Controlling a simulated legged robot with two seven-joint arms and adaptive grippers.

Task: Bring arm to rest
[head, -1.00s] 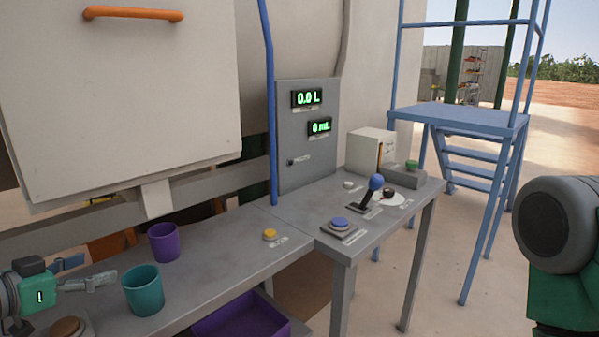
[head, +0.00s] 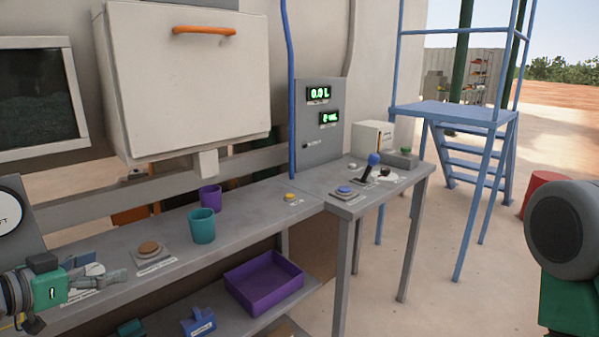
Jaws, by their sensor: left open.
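My left gripper (head: 98,272) comes in at the lower left, above the grey bench (head: 250,215). It is open, with nothing seen between its fingers. A brown round button on a square base (head: 148,249) is just to its right. A teal cup (head: 202,226) and a purple cup (head: 210,197) stand upright on the bench farther right, apart from the gripper. My right arm shows at the right edge, and its gripper is out of view.
A yellow button (head: 290,197), a blue button (head: 344,190) and a blue-knobbed lever (head: 373,161) sit along the bench. A purple tray (head: 265,286) is on the lower shelf. A white box with an orange handle (head: 190,80) hangs above. A blue stair platform (head: 448,112) stands right.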

